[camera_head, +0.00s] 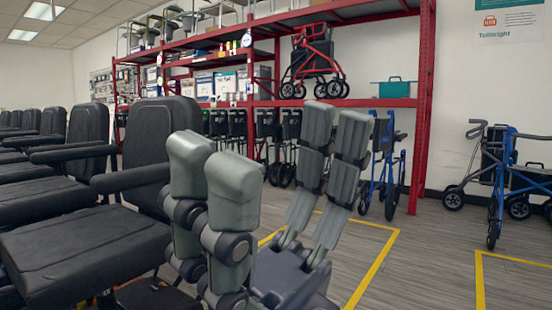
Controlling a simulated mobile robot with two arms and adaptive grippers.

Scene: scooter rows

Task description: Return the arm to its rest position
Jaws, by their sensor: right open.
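My right gripper (270,142) rises from the bottom middle of the head view, with its grey fingers pointing up. The fingers stand apart, with a wide gap between the grey-green ones on the left and the darker ones on the right. The gripper is open and nothing shows between the fingers. Its dark base shows low in the middle. Most of the right arm lies outside the picture. My left gripper is not in view.
Black padded chairs (80,252) fill the left, close to my gripper. A red shelf rack (427,95) stands behind, holding a red rollator (314,62), a teal bin (392,89) and boxes. Blue rollators (497,180) stand right. Yellow lines (372,270) mark open floor.

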